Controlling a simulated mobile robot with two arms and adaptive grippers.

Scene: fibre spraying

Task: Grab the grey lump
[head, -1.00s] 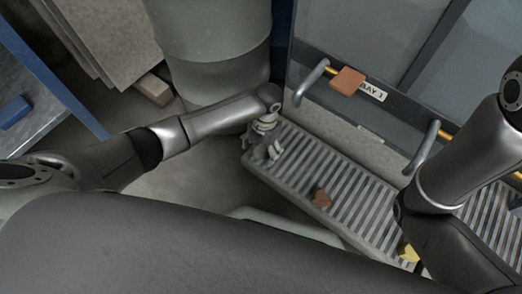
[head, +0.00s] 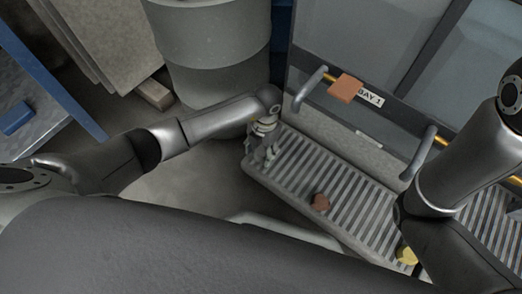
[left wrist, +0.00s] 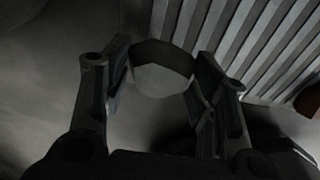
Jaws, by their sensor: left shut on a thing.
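The grey lump (left wrist: 162,82) shows in the left wrist view as a faceted grey piece between the two fingers of my left gripper (left wrist: 160,92). The fingers are shut on it from both sides. In the head view my left gripper (head: 262,155) is at the upper left end of the slatted grate (head: 290,165). The lump is hard to tell from the grey fingers there. My right gripper is out of view; only part of that arm shows at the right.
A reddish-brown lump (head: 320,203) and a yellow lump (head: 406,255) lie on the grate. An orange block (head: 346,88) sits at a bar by the "BAY 1" label (head: 370,98). Handles (head: 310,90) stick out above the grate. A grey drum (head: 212,65) stands behind my left arm.

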